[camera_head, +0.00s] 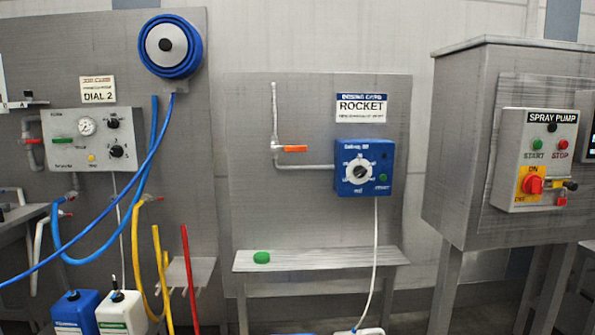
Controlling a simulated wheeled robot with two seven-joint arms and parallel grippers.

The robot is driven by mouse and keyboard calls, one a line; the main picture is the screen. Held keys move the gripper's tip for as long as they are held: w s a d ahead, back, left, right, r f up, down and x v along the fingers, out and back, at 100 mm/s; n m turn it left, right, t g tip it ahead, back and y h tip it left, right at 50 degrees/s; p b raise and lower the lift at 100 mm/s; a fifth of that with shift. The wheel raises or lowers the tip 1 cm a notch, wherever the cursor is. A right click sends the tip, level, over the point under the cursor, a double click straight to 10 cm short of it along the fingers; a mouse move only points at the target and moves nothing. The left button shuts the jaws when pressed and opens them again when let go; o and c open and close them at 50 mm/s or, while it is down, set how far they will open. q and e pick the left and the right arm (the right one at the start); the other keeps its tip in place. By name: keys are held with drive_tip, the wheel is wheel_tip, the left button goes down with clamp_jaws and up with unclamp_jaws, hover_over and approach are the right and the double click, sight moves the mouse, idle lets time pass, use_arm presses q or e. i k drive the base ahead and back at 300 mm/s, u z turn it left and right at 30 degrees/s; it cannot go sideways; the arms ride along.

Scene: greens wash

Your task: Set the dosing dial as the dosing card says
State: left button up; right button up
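The dosing card (361,107), a white sign with a blue header, reads "ROCKET" in large letters; its small print is too blurred to read. It hangs on the grey back panel above a blue dosing unit (348,188). The dosing dial (359,172) is a knob in a pale round scale on the unit's front. The scale marks and the exact pointer setting are too small to tell. A small green button (383,177) sits to the right of the dial. Neither of my grippers is in view.
An orange-handled valve (292,149) and pipe are left of the unit. A shelf (320,260) below holds a green object (262,257). A spray pump cabinet (457,150) stands right. A hose reel (170,46), a control box and a "DIAL 2" card (98,90) are left.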

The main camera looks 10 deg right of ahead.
sight(359, 171)
drive_tip(key=u, duration=0.5)
drive_tip(key=i, duration=1.6)
drive_tip(key=z, duration=0.75)
